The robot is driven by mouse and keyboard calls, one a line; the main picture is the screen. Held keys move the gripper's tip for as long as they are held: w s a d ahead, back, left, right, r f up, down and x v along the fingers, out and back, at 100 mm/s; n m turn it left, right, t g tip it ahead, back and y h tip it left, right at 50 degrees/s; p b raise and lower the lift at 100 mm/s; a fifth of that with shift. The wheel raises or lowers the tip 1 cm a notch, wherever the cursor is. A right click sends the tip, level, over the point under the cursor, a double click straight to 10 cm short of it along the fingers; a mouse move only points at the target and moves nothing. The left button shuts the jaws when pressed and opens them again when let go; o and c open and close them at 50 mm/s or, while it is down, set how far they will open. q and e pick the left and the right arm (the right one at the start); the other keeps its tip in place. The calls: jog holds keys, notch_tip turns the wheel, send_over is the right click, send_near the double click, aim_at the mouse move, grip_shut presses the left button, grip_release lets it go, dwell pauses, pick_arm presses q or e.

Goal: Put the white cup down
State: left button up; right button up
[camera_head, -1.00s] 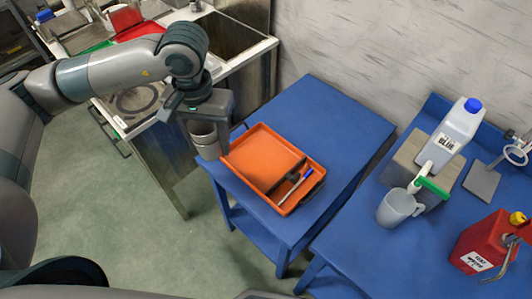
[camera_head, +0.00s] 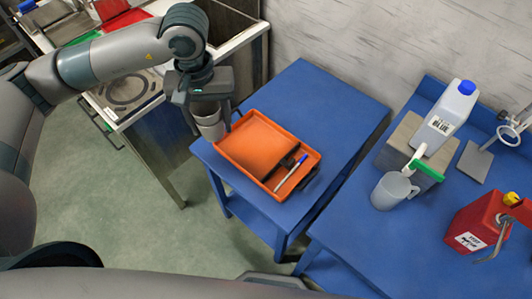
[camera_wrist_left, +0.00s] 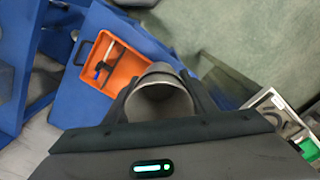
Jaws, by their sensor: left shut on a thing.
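The cup hangs upright between the fingers, beside the orange tray (camera_head: 222,148), at the tabletop's left edge. In the left wrist view I look into the open mouth of the cup (camera_wrist_left: 162,101) between the two fingers; the orange tray (camera_wrist_left: 126,69) shows behind it. The cup's height above the tabletop is hard to tell. My right gripper is out of view.
The tray holds a blue-capped marker (camera_head: 290,174) and a dark tool. The small table's back half is clear. On the right blue bench are a grey mug (camera_head: 388,192), a blue-capped jug (camera_head: 446,120) on a block and a red can (camera_head: 474,225).

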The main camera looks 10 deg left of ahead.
pick_arm(q)
jog(key=w+d+f+n+p, duration=0.1)
jog(key=w+d+f+n, duration=0.4)
jog(key=d+n, duration=0.3)
jog(key=w+d+f+n+p, duration=0.1)
jog(key=w+d+f+n, duration=0.4)
jog(key=n, duration=0.9)
jog(key=shift+w+d+f+n, duration=0.35)
jog(key=shift+d+f, duration=0.7)
jog(key=shift+d, duration=1.25)
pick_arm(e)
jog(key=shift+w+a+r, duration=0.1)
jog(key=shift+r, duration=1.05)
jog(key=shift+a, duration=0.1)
